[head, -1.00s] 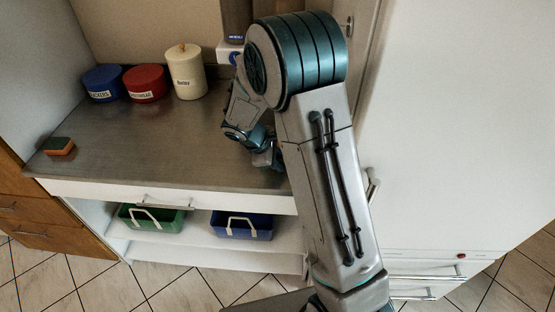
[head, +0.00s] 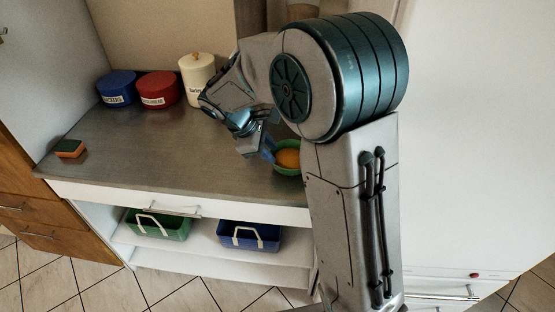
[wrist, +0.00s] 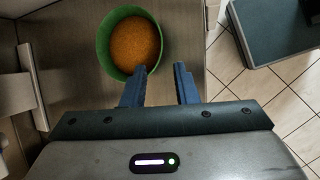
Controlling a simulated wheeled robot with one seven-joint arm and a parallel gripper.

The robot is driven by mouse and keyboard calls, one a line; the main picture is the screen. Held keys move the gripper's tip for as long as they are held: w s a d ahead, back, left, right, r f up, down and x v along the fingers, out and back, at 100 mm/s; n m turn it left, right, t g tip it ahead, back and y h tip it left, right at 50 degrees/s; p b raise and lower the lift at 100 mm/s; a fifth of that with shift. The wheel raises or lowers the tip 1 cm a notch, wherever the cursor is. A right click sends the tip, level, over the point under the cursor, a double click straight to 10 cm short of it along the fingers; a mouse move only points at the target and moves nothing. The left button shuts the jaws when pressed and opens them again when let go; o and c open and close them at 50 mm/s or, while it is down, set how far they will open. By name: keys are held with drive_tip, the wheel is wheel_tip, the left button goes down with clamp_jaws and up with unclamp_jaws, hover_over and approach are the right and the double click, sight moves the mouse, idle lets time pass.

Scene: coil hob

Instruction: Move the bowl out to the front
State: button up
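The green bowl (head: 283,171), filled with something orange, stands on the right part of the grey counter. My arm link hides its right side in the head view. In the wrist view the bowl (wrist: 104,46) is at the top, left of centre. My gripper (head: 264,148) is just left of the bowl in the head view. In the wrist view my gripper (wrist: 158,76) is open, its two blue fingers apart and nothing between them. The left fingertip is close to the bowl's rim; I cannot tell whether it touches.
Blue (head: 117,91), red (head: 157,91) and cream (head: 196,78) canisters stand at the counter's back. A sponge (head: 70,149) lies at the left. Green (head: 160,225) and blue (head: 247,238) baskets sit on the shelf below. The counter's middle (head: 165,150) is clear.

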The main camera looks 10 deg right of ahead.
drive_tip(key=s+d+r+m+t+y, duration=0.1)
drive_tip(key=s+d+r+m+y, duration=0.1)
drive_tip(key=s+m, duration=0.4)
drive_tip(key=s+d+r+m+t+y, duration=0.1)
drive_tip(key=s+d+r+m+y, duration=0.2)
drive_tip(key=s+m, duration=0.4)
drive_tip(key=s+r, duration=0.1)
drive_tip(key=s, duration=0.8)
drive_tip(key=shift+d+m+y, duration=0.3)
drive_tip(key=shift+y, duration=0.1)
drive_tip(key=shift+a, duration=0.1)
